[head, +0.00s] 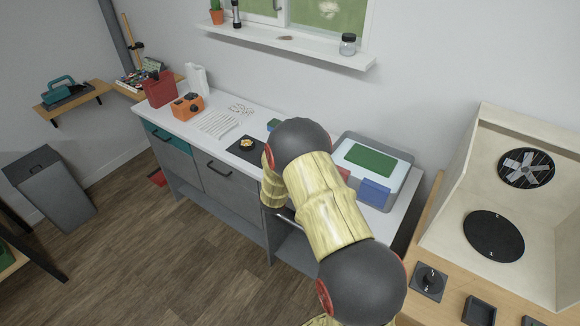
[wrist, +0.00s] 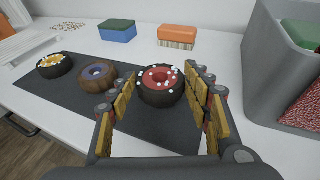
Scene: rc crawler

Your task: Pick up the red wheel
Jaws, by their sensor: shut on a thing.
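The red wheel, a black tyre with a red hub and pale dots (wrist: 161,90), shows in the wrist view at the right part of a dark mat (wrist: 65,90). My gripper (wrist: 161,78) has one finger on each side of it and is shut on it. I cannot tell whether the wheel touches the mat or is slightly above it. In the head view my arm hides the red wheel and my gripper.
A yellow-hubbed wheel (wrist: 55,65) and a brown wheel with a grey-purple hub (wrist: 97,76) stand left on the mat. A green-and-blue block (wrist: 117,31) and an orange-topped block (wrist: 177,36) lie behind. A grey bin (wrist: 262,70) stands close on the right.

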